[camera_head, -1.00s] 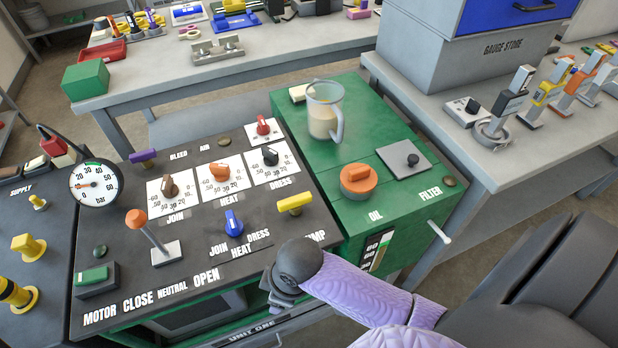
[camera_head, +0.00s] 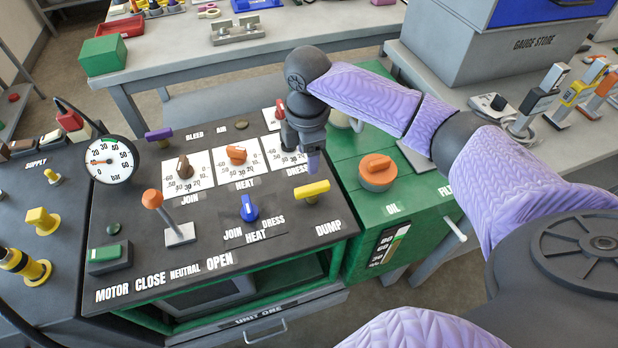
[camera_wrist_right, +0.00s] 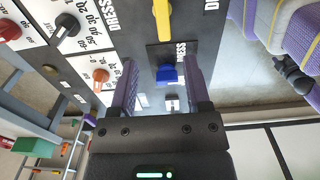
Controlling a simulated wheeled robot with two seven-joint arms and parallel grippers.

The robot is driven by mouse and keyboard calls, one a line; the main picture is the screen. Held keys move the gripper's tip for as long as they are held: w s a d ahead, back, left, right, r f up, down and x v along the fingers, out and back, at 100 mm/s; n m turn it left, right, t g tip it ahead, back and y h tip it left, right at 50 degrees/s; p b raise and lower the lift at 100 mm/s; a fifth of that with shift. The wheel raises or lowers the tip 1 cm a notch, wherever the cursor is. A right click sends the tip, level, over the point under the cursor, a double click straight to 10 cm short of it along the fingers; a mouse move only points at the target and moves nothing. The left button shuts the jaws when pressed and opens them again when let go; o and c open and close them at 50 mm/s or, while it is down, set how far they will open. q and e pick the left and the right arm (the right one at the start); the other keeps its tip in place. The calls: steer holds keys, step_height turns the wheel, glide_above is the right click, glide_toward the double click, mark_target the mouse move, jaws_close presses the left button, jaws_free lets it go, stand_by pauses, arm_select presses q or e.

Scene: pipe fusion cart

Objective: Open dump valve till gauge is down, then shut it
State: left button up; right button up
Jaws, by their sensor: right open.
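The yellow dump valve handle (camera_head: 312,191) sits above the DUMP label on the dark panel (camera_head: 140,262), lying roughly crosswise. The round bar gauge (camera_head: 111,160) is at the panel's far left; its needle points left, near the low end. My right gripper (camera_head: 313,168) is open and empty, pointing down over the panel just behind the yellow handle. In the right wrist view my right gripper (camera_wrist_right: 160,75) has its two lilac fingers apart, with the yellow handle (camera_wrist_right: 161,20) ahead of them and a blue knob between them in the picture. My left gripper is out of view.
The blue knob (camera_head: 249,208), an orange-topped lever (camera_head: 153,199) and several dial knobs stand around the valve. A green oil unit with an orange cap (camera_head: 376,172) adjoins on the right.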

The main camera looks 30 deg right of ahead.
mark_target(310, 187)
steer(key=shift+w+d+f, duration=0.1)
steer(key=shift+d+f, duration=0.1)
steer(key=shift+d, duration=0.1)
steer(key=f+b, duration=0.1)
steer(key=f, duration=0.2)
steer(key=f+b, duration=0.1)
steer(key=f, duration=0.1)
steer(key=f+b, duration=0.2)
steer(key=f, duration=0.1)
steer(key=shift+s+a+f, duration=0.1)
steer(key=shift+s+f, duration=0.15)
steer(key=shift+f, duration=0.3)
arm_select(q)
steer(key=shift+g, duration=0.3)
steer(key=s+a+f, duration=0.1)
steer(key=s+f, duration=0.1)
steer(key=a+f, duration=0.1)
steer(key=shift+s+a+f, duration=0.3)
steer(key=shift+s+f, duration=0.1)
arm_select(e)
steer(key=c, duration=0.7)
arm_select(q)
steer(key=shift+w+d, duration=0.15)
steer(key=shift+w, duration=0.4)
arm_select(e)
steer(key=shift+s+a, duration=0.1)
jaws_close()
